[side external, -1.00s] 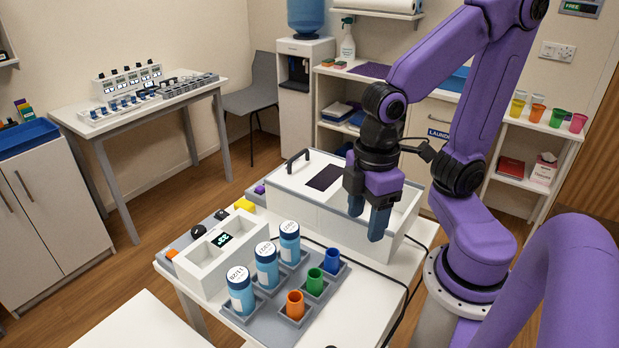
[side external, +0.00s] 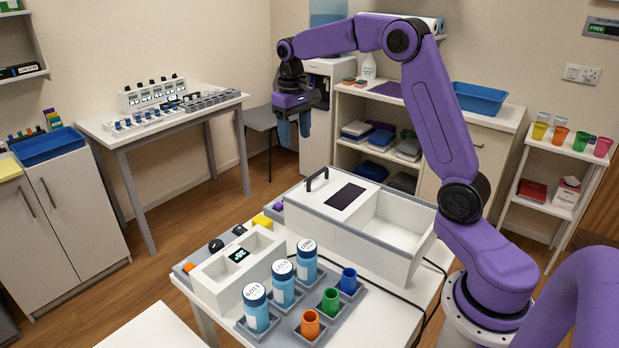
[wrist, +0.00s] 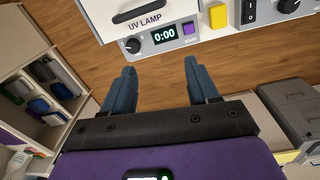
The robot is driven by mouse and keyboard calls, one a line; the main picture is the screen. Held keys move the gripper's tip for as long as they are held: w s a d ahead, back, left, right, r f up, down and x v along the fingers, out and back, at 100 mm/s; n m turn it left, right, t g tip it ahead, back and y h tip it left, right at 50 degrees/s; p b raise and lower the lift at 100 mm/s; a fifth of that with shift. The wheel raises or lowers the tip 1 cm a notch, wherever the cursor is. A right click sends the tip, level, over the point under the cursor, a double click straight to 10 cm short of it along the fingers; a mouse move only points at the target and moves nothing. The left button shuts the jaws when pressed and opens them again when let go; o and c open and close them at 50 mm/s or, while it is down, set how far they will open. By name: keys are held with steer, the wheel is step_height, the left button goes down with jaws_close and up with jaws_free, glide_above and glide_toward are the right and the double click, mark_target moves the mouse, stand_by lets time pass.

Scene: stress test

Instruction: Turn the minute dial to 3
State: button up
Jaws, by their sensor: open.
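A black round dial (wrist: 288,6) shows at the top right edge of the wrist view, partly cut off. The side view shows a black dial (side external: 215,245) on the grey panel at the table's left edge; its marks are too small to read. The UV lamp panel's display (wrist: 164,35) reads 0:00, with a purple button (wrist: 188,29) beside it. I cannot tell which control is the minute dial. My gripper (side external: 293,133) is open and empty, pointing down, beyond the table's edge; in the wrist view its fingers (wrist: 162,75) are below the panel, apart from it.
The white lidded box (side external: 330,203) with a black handle stands behind the panel. Several blue bottles (side external: 283,283) and coloured cups (side external: 330,300) stand in front. Open floor lies between this table and the back-left bench (side external: 170,127).

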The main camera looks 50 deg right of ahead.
steer(key=w+d+m, duration=0.2)
steer(key=d, duration=0.5)
steer(key=f, duration=1.2)
steer(key=d+f, duration=0.1)
steer(key=f, duration=0.5)
steer(key=shift+s, duration=0.1)
steer(key=c, duration=1)
steer(key=shift+c, duration=0.2)
